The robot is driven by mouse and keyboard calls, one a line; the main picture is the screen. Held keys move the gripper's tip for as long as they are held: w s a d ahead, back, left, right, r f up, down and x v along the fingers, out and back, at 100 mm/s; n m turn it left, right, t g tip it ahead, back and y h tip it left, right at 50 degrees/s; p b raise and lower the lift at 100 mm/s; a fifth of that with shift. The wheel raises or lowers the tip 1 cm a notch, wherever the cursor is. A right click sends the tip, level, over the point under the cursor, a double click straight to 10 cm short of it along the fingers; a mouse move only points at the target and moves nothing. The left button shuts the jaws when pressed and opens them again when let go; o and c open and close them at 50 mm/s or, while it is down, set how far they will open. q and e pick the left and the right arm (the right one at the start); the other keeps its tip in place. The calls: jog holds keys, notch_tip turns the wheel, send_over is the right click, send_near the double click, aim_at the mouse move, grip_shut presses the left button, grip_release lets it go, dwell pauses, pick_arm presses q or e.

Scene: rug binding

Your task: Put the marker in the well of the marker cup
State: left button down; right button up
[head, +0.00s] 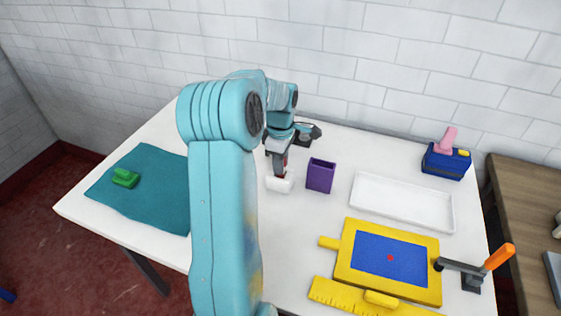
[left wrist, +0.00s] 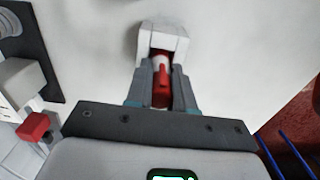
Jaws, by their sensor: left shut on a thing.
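My left gripper (head: 281,170) points down at the middle of the table. It is shut on a red marker (left wrist: 161,92), which stands between the fingers in the left wrist view. The marker's far end meets a small white block (head: 279,184) with an opening, also in the left wrist view (left wrist: 163,40); how deep it sits there I cannot tell. A purple open-topped cup (head: 320,176), which looks like the marker cup, stands upright just right of the white block, apart from the gripper. My right gripper is not in view.
A white tray (head: 403,203) lies right of the purple cup. In front are a yellow-framed blue board (head: 390,258) and a yellow ruler (head: 345,297). An orange-handled tool (head: 497,257) and a blue box (head: 446,163) are at right. A teal cloth (head: 150,190) lies left.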

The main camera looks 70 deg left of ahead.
pick_arm(q)
jog(key=shift+f, duration=0.1)
jog(key=c, duration=1)
grip_release()
notch_tip(320, 180, up, 12)
jog(key=shift+r+p, duration=0.2)
jog(key=shift+p, duration=0.25)
jog(key=shift+f, duration=0.1)
